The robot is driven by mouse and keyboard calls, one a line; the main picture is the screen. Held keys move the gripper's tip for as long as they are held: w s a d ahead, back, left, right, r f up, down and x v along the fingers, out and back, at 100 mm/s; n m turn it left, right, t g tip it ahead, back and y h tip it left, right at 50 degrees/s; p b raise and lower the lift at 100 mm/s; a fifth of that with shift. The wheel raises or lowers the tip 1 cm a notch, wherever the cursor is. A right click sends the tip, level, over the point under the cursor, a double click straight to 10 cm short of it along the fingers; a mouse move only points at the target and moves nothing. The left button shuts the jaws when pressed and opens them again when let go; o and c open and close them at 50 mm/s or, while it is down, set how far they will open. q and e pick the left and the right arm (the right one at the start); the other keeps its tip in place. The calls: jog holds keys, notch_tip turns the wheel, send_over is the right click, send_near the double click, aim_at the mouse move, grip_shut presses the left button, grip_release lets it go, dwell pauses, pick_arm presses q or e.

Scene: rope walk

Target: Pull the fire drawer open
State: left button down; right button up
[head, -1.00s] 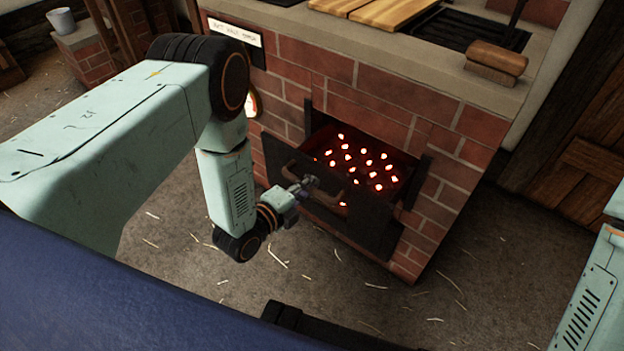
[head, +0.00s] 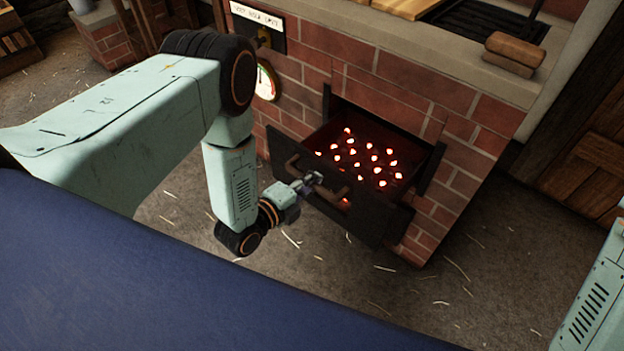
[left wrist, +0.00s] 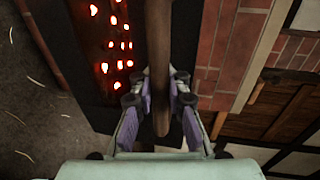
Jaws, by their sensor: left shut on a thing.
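The fire drawer (head: 372,224) is a dark metal box in the brick stove, with glowing red coals (head: 372,158) inside. It stands partly out of its opening. Its brown bar handle (head: 336,193) runs across the front. My left gripper (head: 312,184) is shut on this handle. In the left wrist view the handle (left wrist: 158,60) passes between the two fingers of the left gripper (left wrist: 160,108), and the coals show to its left. The right gripper is out of view; only part of my right arm shows at the right edge.
The brick stove (head: 420,90) has a round gauge (head: 265,82) and a sign plate (head: 256,18). A wooden-backed brush (head: 515,50) lies on its ledge. A wooden door (head: 585,160) stands at the right. The straw-strewn floor (head: 470,270) before the drawer is clear.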

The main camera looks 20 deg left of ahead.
pick_arm(q)
jog(key=shift+w+r, duration=0.2)
jog(key=c, duration=1.5)
grip_release()
jog(key=shift+s, duration=0.1)
jog(key=shift+o, duration=0.9)
jog(key=shift+f, duration=0.15)
jog(key=shift+s, duration=0.15)
jog(key=v, duration=1.2)
